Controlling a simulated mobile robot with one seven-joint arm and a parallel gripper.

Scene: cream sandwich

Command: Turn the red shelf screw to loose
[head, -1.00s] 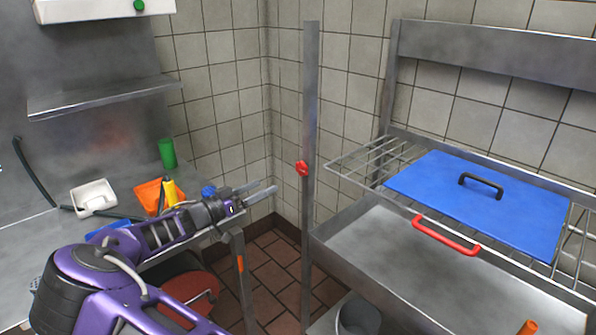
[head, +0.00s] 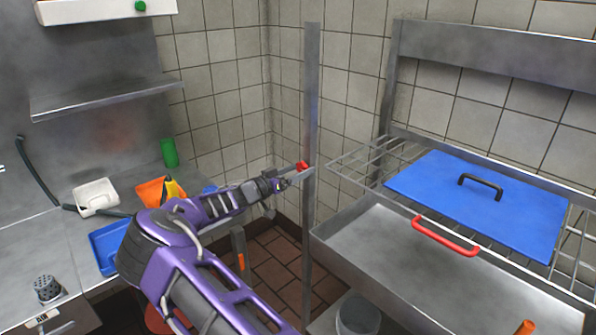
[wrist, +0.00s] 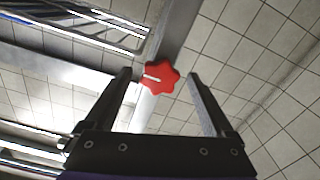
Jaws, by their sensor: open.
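The red shelf screw (head: 302,166) is a star-shaped knob on the upright metal post (head: 311,90). In the wrist view the knob (wrist: 160,78) shows a white line on its face, pointing to the left. My gripper (head: 299,172) is at the post, right by the knob. In the wrist view my gripper (wrist: 160,85) is open, with one finger on each side of the knob. Gaps show between the knob and both fingers, so I see no contact. In the head view the fingers partly cover the knob.
Right of the post are a wire rack (head: 372,160) with a blue lid (head: 470,215) and a metal basin with a red handle (head: 445,237). On the left counter stand a white container (head: 96,197), a green cup (head: 169,153) and a blue tray (head: 106,247).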

